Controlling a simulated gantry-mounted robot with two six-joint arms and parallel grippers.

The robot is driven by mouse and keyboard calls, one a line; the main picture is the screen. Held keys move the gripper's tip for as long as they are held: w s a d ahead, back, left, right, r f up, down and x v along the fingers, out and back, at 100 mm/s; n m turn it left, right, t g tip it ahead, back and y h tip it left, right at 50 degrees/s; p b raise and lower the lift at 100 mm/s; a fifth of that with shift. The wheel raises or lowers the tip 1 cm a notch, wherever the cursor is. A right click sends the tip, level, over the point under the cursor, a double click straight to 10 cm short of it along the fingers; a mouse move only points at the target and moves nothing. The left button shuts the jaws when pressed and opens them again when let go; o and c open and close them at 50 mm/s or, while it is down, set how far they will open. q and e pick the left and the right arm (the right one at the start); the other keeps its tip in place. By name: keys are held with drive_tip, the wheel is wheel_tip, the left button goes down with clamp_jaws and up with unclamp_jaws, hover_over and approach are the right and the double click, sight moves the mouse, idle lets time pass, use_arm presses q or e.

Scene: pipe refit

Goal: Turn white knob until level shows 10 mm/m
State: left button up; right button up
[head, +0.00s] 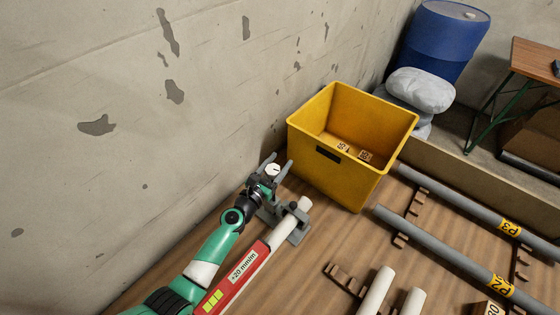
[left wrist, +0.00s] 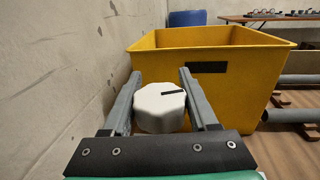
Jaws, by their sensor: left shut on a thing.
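The white knob (left wrist: 160,106) is faceted, with a dark line on its top pointing right. In the left wrist view it sits between the two grey fingers of my left gripper (left wrist: 158,98), which is shut on it. In the head view the knob (head: 272,170) shows small between the fingertips, near the wall. The level display is a red panel (head: 262,247) reading "+20 mm/m", with yellow-green squares (head: 212,300) at its lower end. My right gripper is not in view.
A yellow bin (head: 350,185) with small labelled items inside stands just beyond the gripper. Grey pipes marked P3 (head: 509,228) and P2 (head: 501,286) lie on wooden racks at right. The concrete wall (head: 150,150) is close on the left.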

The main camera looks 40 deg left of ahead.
sight(268, 166)
use_arm(q)
drive_tip(key=n+y, duration=0.1)
drive_tip(key=y, duration=0.1)
drive_tip(key=n+g+y, duration=0.1)
drive_tip(key=y, duration=0.1)
drive_tip(key=shift+s+a+n, duration=0.1)
drive_tip(key=shift+a+n, duration=0.15)
drive_tip(key=shift+n, duration=0.05)
drive_tip(key=shift+a+f+n+g+y, duration=0.1)
drive_tip(key=shift+a+n+g+y, duration=0.15)
drive_tip(key=shift+n+g+y, duration=0.8)
drive_tip(key=n+g+y+b, duration=0.2)
drive_tip(key=g+b, duration=0.1)
drive_tip(key=b, duration=0.2)
drive_tip(key=s+a+n+g+y+b, duration=0.1)
drive_tip(key=n+g+y+b, duration=0.2)
drive_tip(key=b, duration=0.2)
drive_tip(key=s+n+g+y+b, duration=0.1)
drive_tip(key=n+g+y+b, duration=0.1)
drive_tip(key=b, duration=0.3)
drive_tip(key=shift+a+f+n+g+y, duration=0.25)
drive_tip(key=shift+f+n+g+y, duration=0.15)
drive_tip(key=shift+g, duration=0.25)
drive_tip(key=shift+s+r+n+g+b, duration=0.2)
drive_tip(key=shift+r+n+g+b, duration=0.2)
drive_tip(key=shift+g+b, duration=0.55)
drive_tip(key=shift+a, duration=0.1)
drive_tip(key=o, duration=1.4)
drive_tip(key=shift+c, duration=0.2)
